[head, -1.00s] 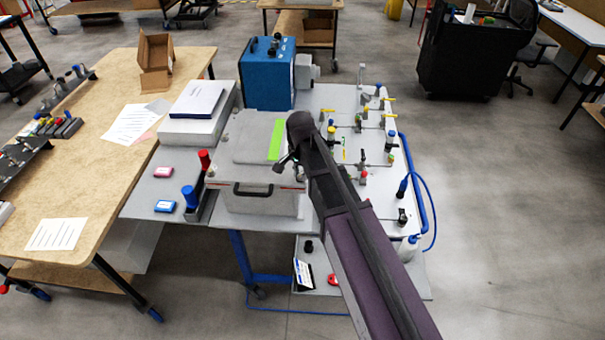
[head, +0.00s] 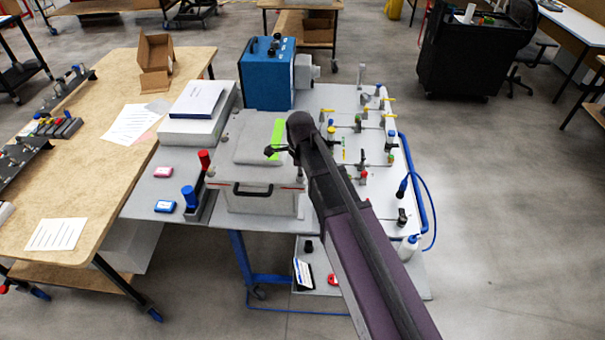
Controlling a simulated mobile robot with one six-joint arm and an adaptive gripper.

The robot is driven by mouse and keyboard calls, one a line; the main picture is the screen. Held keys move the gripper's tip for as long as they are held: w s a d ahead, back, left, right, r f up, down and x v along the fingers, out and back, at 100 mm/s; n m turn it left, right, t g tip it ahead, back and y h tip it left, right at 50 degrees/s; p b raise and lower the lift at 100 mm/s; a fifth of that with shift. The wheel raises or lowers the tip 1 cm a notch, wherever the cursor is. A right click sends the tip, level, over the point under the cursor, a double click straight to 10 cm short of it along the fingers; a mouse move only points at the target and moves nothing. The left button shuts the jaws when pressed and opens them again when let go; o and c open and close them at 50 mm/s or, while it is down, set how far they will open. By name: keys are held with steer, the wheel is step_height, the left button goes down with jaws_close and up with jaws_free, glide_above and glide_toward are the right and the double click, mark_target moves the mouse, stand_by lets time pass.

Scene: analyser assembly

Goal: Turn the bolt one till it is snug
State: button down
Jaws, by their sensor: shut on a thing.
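My gripper (head: 272,152) is small and dark in the head view, above the front right part of the grey box lid (head: 235,178). It points left from my wrist. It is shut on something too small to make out. I cannot pick out bolt one or tell whether the gripper touches it. Small round fittings show at the lid's left corners, one at the back (head: 225,114) and one at the front (head: 211,172). My arm hides part of the lid's right side. The lid has a bright green strip (head: 278,138), and the box has a black front handle (head: 253,190).
A blue unit (head: 267,75) stands behind the box. A panel with several valves and fittings (head: 350,100) lies to the right. A red-topped holder (head: 204,160) and a blue-topped holder (head: 189,197) stand close on the left. A wooden table (head: 90,180) is further left.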

steer(key=shift+m, duration=0.5)
steer(key=c, duration=0.5)
jaws_free()
steer(key=shift+r, duration=0.1)
